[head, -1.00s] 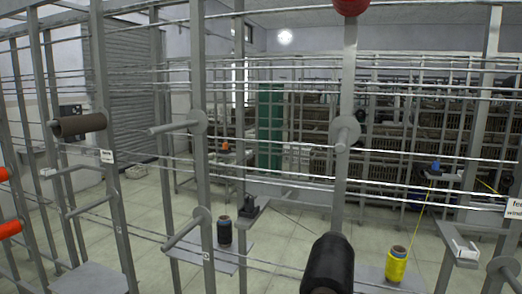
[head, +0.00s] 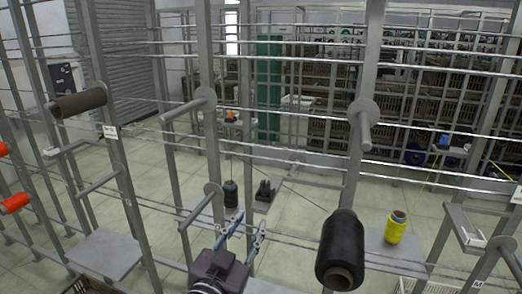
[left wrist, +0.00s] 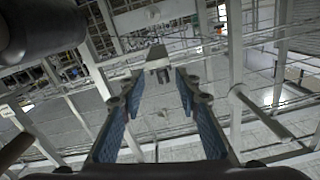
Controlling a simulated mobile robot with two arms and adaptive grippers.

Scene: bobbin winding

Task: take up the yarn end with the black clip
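The black clip (head: 265,190) sits on a small grey shelf behind the rack's front rails in the head view. A thin, faint yarn slants from near the clip down right toward the large black bobbin (head: 341,250); its exact end is too small to make out. My left gripper (head: 250,220) points up toward the clip from below and in front, apart from it. Its blue-padded fingers are spread and empty. The left wrist view shows the open fingers (left wrist: 155,80) with a small grey piece (left wrist: 158,58) beyond them; I cannot tell whether it belongs to the clip. My right gripper is not in view.
A dark cone (head: 231,194) stands left of the clip and a yellow cone (head: 396,227) stands right of the black bobbin. Grey posts, horizontal rails and a grey peg (head: 200,207) crowd the area near my left gripper. A brown bobbin (head: 78,103) hangs at left.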

